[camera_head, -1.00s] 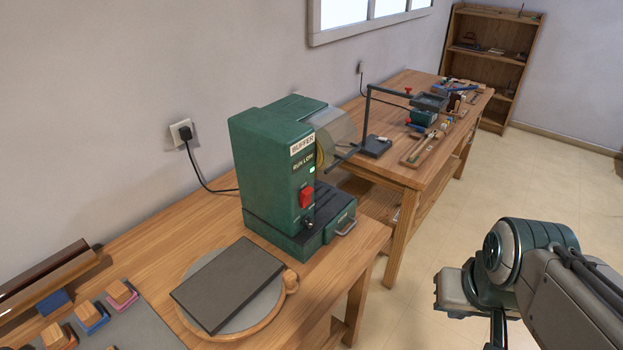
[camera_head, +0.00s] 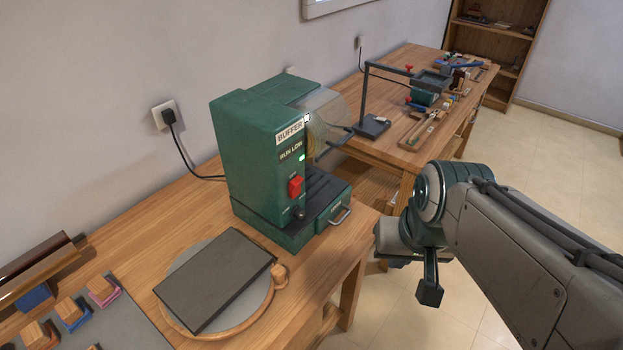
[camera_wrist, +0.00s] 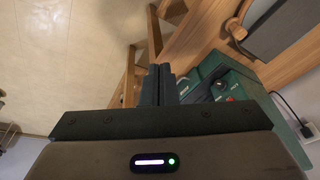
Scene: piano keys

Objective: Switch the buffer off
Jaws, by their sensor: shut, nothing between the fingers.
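The green buffer (camera_head: 250,155) stands on the near wooden bench, labelled "BUFFER" and "RUN LOW". A small green light (camera_head: 302,157) glows on its front. The red switch (camera_head: 296,187) sits below the light, with a dark knob (camera_head: 300,213) under it. In the wrist view the buffer (camera_wrist: 208,72) lies right of my fingers. My gripper (camera_head: 430,290) hangs right of the buffer, apart from it, beyond the bench's front edge. Its fingers (camera_wrist: 159,72) are together and empty, pointing down over the floor and bench edge. The exact switch position is hard to tell.
A drawer handle (camera_head: 341,214) juts from the buffer's base. A dark slab (camera_head: 215,278) lies on a round board in front. Wooden blocks (camera_head: 70,312) are at left. The far bench (camera_head: 408,62) holds a stand and tools. Open floor lies to the right.

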